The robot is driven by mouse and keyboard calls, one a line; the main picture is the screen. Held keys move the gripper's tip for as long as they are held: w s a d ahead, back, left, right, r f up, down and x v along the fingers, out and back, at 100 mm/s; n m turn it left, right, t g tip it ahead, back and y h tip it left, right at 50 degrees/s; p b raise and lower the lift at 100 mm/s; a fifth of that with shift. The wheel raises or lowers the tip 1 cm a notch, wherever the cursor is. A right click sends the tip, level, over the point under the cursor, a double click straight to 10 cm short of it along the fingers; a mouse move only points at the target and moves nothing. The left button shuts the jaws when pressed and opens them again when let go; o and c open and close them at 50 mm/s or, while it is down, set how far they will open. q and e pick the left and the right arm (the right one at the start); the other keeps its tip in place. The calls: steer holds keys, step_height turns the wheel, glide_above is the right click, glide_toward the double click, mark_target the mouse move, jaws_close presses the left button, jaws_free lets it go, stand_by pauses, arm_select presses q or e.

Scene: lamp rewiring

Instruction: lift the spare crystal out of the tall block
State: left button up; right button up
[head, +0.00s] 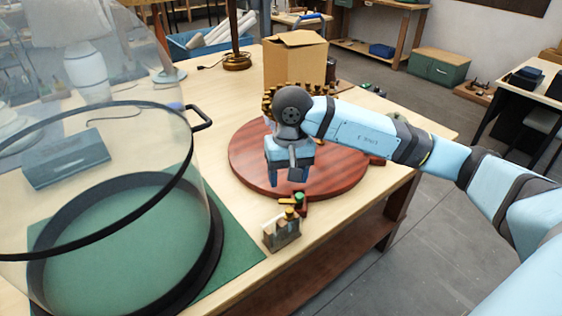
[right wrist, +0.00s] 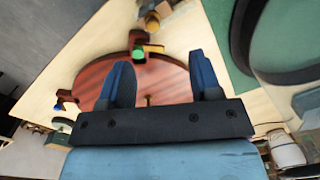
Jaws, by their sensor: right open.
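A small wooden block (head: 281,241) stands near the table's front edge, with pale clear pieces upright in it and a yellow-topped piece (head: 289,213) at its right end. I cannot tell which piece is the spare crystal. Part of the block also shows at the top of the right wrist view (right wrist: 152,18). My right gripper (head: 287,178) points down over the round red board, behind the block and apart from it. Its two blue fingers are spread with nothing between them in the right wrist view (right wrist: 160,75). My left gripper is out of view.
The round red wooden board (head: 250,165) has a green-topped fitting (head: 299,198) at its near edge. A large clear dome with a black rim (head: 212,235) stands left on a green mat (head: 237,262). A cardboard box (head: 294,62) and a lamp base (head: 237,61) stand behind.

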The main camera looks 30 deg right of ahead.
mark_target(289, 210)
steer(key=shift+h, duration=0.3)
steer(key=f, duration=0.8)
steer(key=d+f+p, duration=0.1)
steer(key=f, duration=0.4)
steer(key=shift+w+d+f, duration=0.1)
steer(key=shift+w, duration=0.1)
steer(key=c, duration=1)
steer(key=shift+r+p, duration=1.9)
steer(key=shift+r, duration=3.15)
